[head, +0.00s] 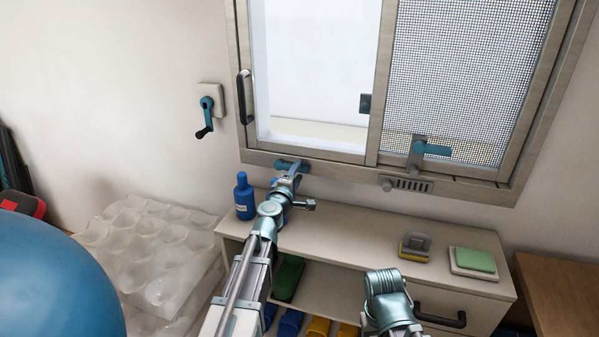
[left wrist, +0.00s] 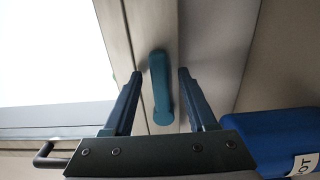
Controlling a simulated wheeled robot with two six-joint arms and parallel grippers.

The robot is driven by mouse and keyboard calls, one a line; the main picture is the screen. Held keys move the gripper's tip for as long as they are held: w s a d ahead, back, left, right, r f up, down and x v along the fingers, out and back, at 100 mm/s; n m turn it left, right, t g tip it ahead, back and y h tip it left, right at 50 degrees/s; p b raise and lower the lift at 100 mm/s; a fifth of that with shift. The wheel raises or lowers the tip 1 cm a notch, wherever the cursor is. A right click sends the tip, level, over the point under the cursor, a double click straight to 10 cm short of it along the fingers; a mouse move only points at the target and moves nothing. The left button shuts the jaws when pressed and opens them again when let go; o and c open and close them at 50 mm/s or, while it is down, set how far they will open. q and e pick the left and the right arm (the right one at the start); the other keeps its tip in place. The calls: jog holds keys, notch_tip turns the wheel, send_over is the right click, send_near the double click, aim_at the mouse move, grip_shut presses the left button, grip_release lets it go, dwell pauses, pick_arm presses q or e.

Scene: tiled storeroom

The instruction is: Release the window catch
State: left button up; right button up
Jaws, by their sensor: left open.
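A teal lever catch (head: 292,164) sits on the lower rail of the window frame (head: 340,168), near its left corner. My left gripper (head: 294,178) is right at it in the head view and hides part of it. In the left wrist view the teal lever (left wrist: 160,88) stands between the two open fingers of my left gripper (left wrist: 160,74), with a gap visible on each side. Another teal lever (head: 432,148) is on the lower right of the window, by the mesh screen. My right gripper is not in view; only part of my right arm shows.
A blue bottle (head: 244,196) stands on the shelf unit (head: 350,222) close to my left gripper; it also shows in the left wrist view (left wrist: 285,135). A teal crank (head: 207,112) is on the wall. A yellow-grey block (head: 415,246) and green sponge (head: 473,260) lie at right.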

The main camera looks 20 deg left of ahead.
pick_arm(q)
jog(key=shift+w, duration=0.1)
grip_shut()
dwell(1.4)
